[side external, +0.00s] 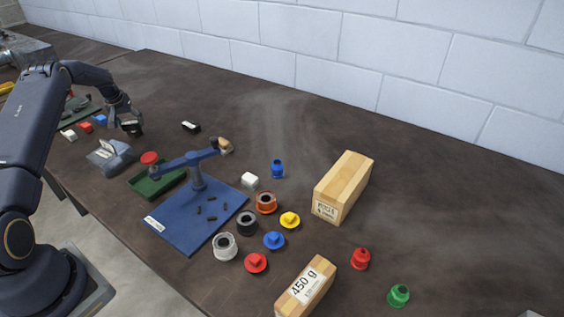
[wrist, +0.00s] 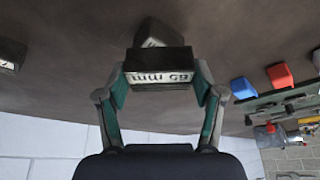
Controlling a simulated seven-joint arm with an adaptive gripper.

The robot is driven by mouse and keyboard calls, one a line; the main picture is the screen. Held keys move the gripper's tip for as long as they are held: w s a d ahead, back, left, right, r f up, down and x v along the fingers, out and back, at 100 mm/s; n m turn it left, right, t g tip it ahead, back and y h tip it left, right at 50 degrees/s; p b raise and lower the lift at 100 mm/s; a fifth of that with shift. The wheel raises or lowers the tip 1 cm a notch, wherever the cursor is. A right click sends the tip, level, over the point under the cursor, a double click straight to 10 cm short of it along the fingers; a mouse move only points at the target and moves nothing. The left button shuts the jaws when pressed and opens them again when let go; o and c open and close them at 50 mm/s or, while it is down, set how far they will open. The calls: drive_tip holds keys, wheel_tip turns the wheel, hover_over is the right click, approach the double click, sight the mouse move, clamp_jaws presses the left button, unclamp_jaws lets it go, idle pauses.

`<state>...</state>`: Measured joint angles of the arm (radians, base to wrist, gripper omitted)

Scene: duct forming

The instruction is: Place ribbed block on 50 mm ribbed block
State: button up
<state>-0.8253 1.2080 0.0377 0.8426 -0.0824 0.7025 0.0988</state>
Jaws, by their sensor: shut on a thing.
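My gripper (side external: 127,117) is at the far left of the table in the side view, low over the surface. In the wrist view my gripper (wrist: 158,88) is shut on a dark block (wrist: 160,62), one finger on each side. The held block has a white label ending in "mm"; its number is hard to read. A dark grey shape shows just beyond it, and I cannot tell whether it belongs to the block. Another dark block (side external: 191,127) with a pale label lies apart, to the right of my gripper. It seems to show at the wrist view's left edge (wrist: 9,54). Ribs are not clear.
Blue (side external: 99,119), red (side external: 86,127) and white (side external: 68,134) blocks lie left of my gripper. A grey device (side external: 111,157), a green tray (side external: 150,184) and a blue stand (side external: 181,222) are nearer. Wooden blocks (side external: 347,180) and coloured pieces lie right. The table's back is clear.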

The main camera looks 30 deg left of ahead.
drive_tip(key=shift+r, duration=0.1)
drive_tip(key=o, duration=1.5)
